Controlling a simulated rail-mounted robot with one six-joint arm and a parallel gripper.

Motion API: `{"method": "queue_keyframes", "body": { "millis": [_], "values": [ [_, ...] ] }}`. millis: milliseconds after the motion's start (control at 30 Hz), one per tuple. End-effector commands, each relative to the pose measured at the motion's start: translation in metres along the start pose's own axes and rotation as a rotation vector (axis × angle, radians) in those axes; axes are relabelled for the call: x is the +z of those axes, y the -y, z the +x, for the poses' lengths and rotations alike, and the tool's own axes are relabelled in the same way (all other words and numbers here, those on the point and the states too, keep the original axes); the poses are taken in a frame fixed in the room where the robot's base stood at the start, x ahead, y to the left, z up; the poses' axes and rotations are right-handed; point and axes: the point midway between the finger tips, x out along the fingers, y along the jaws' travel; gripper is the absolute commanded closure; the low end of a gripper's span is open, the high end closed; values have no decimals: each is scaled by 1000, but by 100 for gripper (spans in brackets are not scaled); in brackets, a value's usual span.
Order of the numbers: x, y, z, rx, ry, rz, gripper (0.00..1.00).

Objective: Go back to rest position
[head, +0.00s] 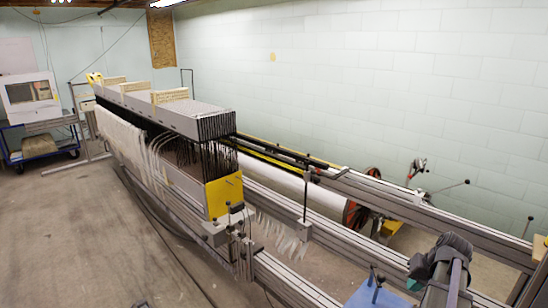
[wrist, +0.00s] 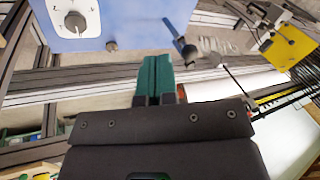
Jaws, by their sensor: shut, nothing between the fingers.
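My gripper (wrist: 155,72) shows in the wrist view as two green fingers pressed together beyond the dark wrist housing, with nothing between them. In the head view my gripper (head: 413,285) is a small teal tip at the lower right, partly hidden by my dark arm. It sits just right of a blue box (head: 366,298) at the lower edge. In the wrist view the blue box (wrist: 135,18) lies past the fingertips, with a dial (wrist: 75,21) on its face. I cannot tell how far the tips are from it.
The loom's grey top block (head: 165,108) and yellow end plate (head: 224,195) stand left of my arm. Long grey rails (head: 430,215) run beside my arm. Open floor (head: 80,240) lies at the left.

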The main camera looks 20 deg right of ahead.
Motion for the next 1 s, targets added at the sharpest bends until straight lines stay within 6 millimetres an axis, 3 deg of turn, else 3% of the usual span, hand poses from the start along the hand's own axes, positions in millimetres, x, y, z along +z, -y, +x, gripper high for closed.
{"method": "queue_keyframes", "body": {
  "millis": [33, 167, 300, 400, 500, 633, 1000],
  "values": [
    [17, 33, 11, 34, 40, -21, 100],
    [60, 116, 39, 142, 128, -106, 100],
    [124, 208, 64, 248, 189, -294, 100],
    [174, 266, 77, 286, 215, -478, 100],
    [210, 307, 86, 280, 234, -618, 100],
    [230, 334, 92, 270, 246, -700, 100],
    [231, 336, 93, 266, 247, -707, 100]
  ]
}}
